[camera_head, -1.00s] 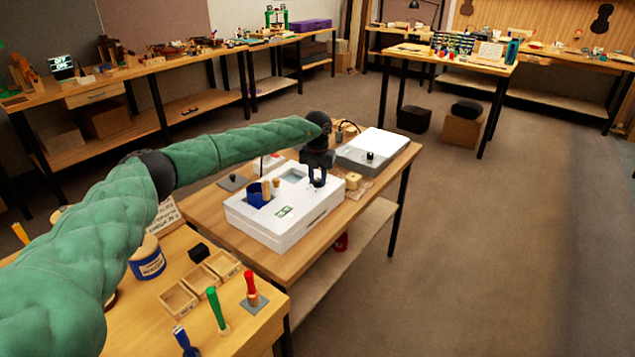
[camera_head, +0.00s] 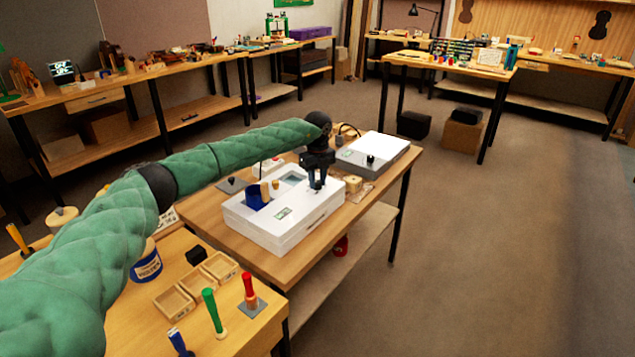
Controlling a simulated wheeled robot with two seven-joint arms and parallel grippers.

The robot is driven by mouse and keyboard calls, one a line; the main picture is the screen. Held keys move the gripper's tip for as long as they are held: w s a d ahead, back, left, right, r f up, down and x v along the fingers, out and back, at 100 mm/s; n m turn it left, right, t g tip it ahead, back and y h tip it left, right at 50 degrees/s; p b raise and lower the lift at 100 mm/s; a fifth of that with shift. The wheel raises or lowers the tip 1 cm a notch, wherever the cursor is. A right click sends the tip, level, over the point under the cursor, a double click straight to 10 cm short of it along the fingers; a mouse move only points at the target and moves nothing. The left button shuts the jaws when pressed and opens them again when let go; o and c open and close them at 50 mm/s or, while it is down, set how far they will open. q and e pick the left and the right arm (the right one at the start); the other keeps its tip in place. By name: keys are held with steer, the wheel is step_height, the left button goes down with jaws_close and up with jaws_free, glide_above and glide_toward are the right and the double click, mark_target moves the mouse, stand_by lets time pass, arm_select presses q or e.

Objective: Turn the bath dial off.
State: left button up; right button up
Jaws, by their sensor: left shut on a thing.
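The bath is a white box (camera_head: 287,236) on the middle wooden table, with a square opening (camera_head: 293,178) and a small green-marked label (camera_head: 284,213) on its top. My left gripper (camera_head: 317,187) points down at the right part of the box's top, its fingers shut on the bath dial. The dial is hidden by the black fingers, so its setting cannot be read. My right gripper is not in view.
Behind the bath is a grey-and-white box (camera_head: 385,150) with a black knob (camera_head: 370,160). A near bench holds small wooden trays (camera_head: 174,303), a green-handled tool (camera_head: 211,308) and a red-handled tool (camera_head: 249,287). The floor to the right is clear.

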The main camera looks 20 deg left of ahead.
arm_select(q)
steer(key=n, duration=0.4)
steer(key=shift+w+r+n, duration=0.1)
steer(key=shift+r+n, duration=0.05)
steer(key=shift+n, duration=0.15)
steer(key=n, duration=0.3)
steer(key=shift+n, duration=0.3)
steer(key=n, duration=0.3)
steer(key=shift+n, duration=0.8)
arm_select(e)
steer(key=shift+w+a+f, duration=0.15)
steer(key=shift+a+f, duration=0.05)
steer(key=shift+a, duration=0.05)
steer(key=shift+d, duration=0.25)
arm_select(q)
steer(key=o, duration=0.9)
steer(key=shift+o, duration=0.4)
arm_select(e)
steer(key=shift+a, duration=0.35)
